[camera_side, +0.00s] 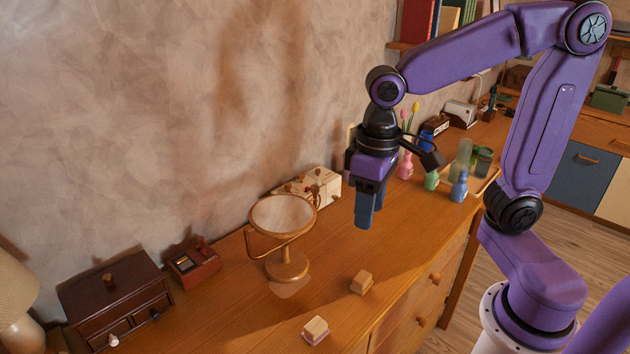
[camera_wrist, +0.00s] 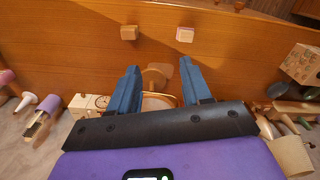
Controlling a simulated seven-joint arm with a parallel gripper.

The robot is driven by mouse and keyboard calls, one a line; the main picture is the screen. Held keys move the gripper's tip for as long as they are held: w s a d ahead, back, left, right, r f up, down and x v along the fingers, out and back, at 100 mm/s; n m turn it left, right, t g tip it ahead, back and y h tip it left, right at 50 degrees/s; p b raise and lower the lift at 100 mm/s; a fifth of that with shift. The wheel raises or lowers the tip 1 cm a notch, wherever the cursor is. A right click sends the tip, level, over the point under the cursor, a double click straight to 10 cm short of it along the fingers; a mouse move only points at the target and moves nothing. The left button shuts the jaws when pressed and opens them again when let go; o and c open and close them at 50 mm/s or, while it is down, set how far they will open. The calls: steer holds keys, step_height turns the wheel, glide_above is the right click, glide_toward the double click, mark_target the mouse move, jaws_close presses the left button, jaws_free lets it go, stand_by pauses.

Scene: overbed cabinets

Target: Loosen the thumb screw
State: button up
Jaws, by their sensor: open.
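A round tabletop mirror (camera_side: 283,214) on a wooden stand (camera_side: 287,264) stands on the dresser, its face tilted upward. In the wrist view its round base (camera_wrist: 158,72) shows between my fingers, and the rest is mostly hidden behind the gripper body. I cannot pick out a thumb screw with certainty; small knobs near the mirror's edge are too small to tell apart. My gripper (camera_side: 365,220) is open and empty, pointing down above the dresser, right of the mirror in the side view. In the wrist view its two blue fingers (camera_wrist: 159,66) stand apart, touching nothing.
Two small blocks (camera_side: 361,282) (camera_side: 315,329) lie in front of the mirror. A pale box (camera_side: 325,184) with wooden knobs is behind it. Coloured bottles (camera_side: 459,187) stand right.

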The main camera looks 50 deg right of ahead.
steer(key=w+r+m, duration=0.3)
steer(key=w+m, duration=0.3)
steer(key=w, duration=0.2)
step_height(320, 180, up, 4)
steer(key=m, duration=1.4)
glide_above(315, 187)
step_height(315, 187, down, 17)
steer(key=shift+w+r, duration=0.1)
steer(key=shift+r, duration=0.05)
jaws_close()
